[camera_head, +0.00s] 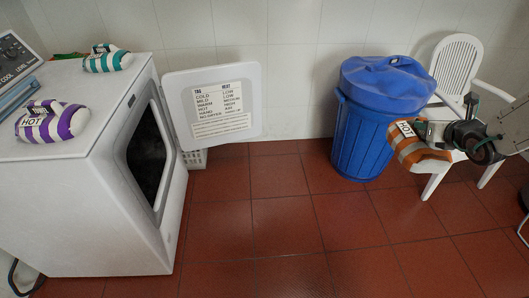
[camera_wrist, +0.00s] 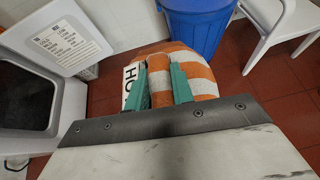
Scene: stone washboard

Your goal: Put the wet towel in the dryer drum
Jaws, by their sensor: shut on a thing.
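My gripper (camera_head: 426,131) is shut on an orange-and-white striped towel roll (camera_head: 420,154) with a "HOT" label, held up in front of the blue bin and white chair. In the wrist view, the teal fingers (camera_wrist: 160,84) pinch the middle of the towel roll (camera_wrist: 203,72). The white dryer (camera_head: 100,205) stands at left with its door (camera_head: 212,78) swung open. Its dark drum opening (camera_head: 147,158) faces right, and its inside is too dark to make out. Wetness cannot be told by look.
A purple-striped towel roll (camera_head: 52,122) and a teal-striped one (camera_head: 107,60) lie on the dryer top. The blue lidded bin (camera_head: 362,138) stands by the wall, beside the white chair (camera_head: 456,62). The red tile floor (camera_head: 280,222) between dryer and bin is clear.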

